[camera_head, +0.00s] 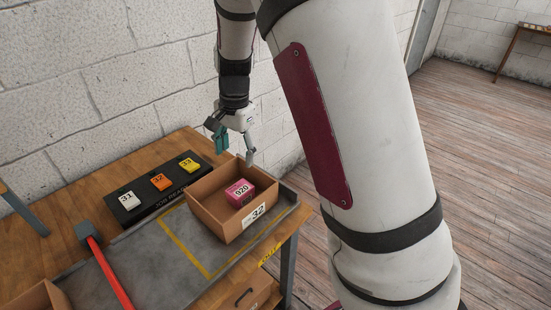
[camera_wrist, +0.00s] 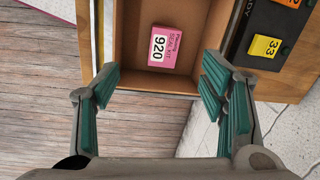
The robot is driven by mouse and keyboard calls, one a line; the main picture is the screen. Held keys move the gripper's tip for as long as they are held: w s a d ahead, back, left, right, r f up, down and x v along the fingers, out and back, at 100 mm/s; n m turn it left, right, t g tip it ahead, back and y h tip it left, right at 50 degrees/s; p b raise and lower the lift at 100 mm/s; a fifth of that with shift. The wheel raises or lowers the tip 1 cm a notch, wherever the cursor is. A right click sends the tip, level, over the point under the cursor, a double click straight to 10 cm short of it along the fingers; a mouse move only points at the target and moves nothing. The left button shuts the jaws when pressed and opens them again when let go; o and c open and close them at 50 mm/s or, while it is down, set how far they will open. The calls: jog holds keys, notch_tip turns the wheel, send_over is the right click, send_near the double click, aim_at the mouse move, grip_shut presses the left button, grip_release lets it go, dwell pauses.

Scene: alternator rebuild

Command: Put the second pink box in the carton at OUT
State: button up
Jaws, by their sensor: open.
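An open brown carton (camera_head: 213,214) with a "32" label stands on the grey mat by the table's right end, near the yellow OUT mark (camera_head: 270,254). One pink box (camera_head: 240,192) marked 920 lies inside on the carton's floor, label up. It also shows in the wrist view (camera_wrist: 174,48), reading "SEAL KIT". I see no other pink box. My gripper (camera_head: 235,150) is open and empty above the carton's far side, apart from the box. In the wrist view its teal-padded fingers (camera_wrist: 160,85) are spread wide, with the carton beyond them.
A black holder (camera_head: 152,202) with tags 31, 32 and 33 lies along the wall side. Another carton (camera_head: 38,298) is cut off at lower left. A block wall stands close behind the table.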

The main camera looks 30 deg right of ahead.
jog(key=s+a+r+n+t+y, duration=0.15)
jog(key=s+r+n, duration=0.45)
jog(key=s+r, duration=0.6)
jog(key=s+r+n+t+h, duration=0.1)
jog(key=s+r+n, duration=0.1)
jog(key=s, duration=0.5)
jog(key=s+r+n+t+h, duration=0.1)
jog(key=s+r+n+t, duration=0.1)
jog(key=s, duration=0.5)
jog(key=r+n, duration=0.1)
jog(key=n, duration=0.1)
jog(key=shift+s+d+r+n, duration=0.15)
jog(key=shift+s+d+n, duration=0.05)
jog(key=shift+s+n, duration=0.1)
jog(key=shift+t, duration=0.25)
